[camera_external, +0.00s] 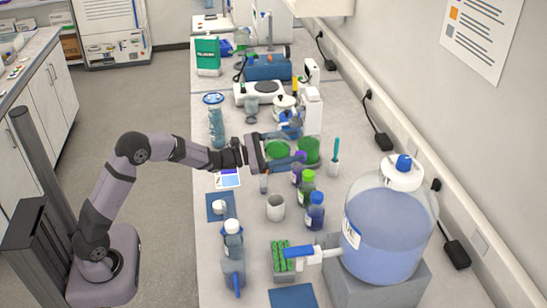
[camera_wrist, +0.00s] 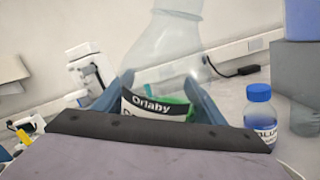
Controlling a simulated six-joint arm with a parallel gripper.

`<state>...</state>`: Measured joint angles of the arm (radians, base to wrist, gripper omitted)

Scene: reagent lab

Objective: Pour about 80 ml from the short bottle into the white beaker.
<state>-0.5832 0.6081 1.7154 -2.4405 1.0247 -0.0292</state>
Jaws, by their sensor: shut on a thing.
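My gripper (camera_external: 287,148) is shut on a clear bottle holding green liquid (camera_external: 277,150), which I take for the short bottle. In the wrist view the bottle (camera_wrist: 165,45) stands between the blue fingers, looks open at the top and carries a dark "Orlaby" label. It looks close to upright; its base is hidden by my gripper. The white beaker (camera_external: 276,207) stands upright on the bench, nearer the camera than my gripper and apart from it. Its inside is too small to read.
Small bottles with green (camera_external: 307,188) and blue (camera_external: 315,211) caps stand right of the beaker. A large blue carboy (camera_external: 385,235), a green tube rack (camera_external: 283,262) and a tall bottle (camera_external: 233,255) occupy the front.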

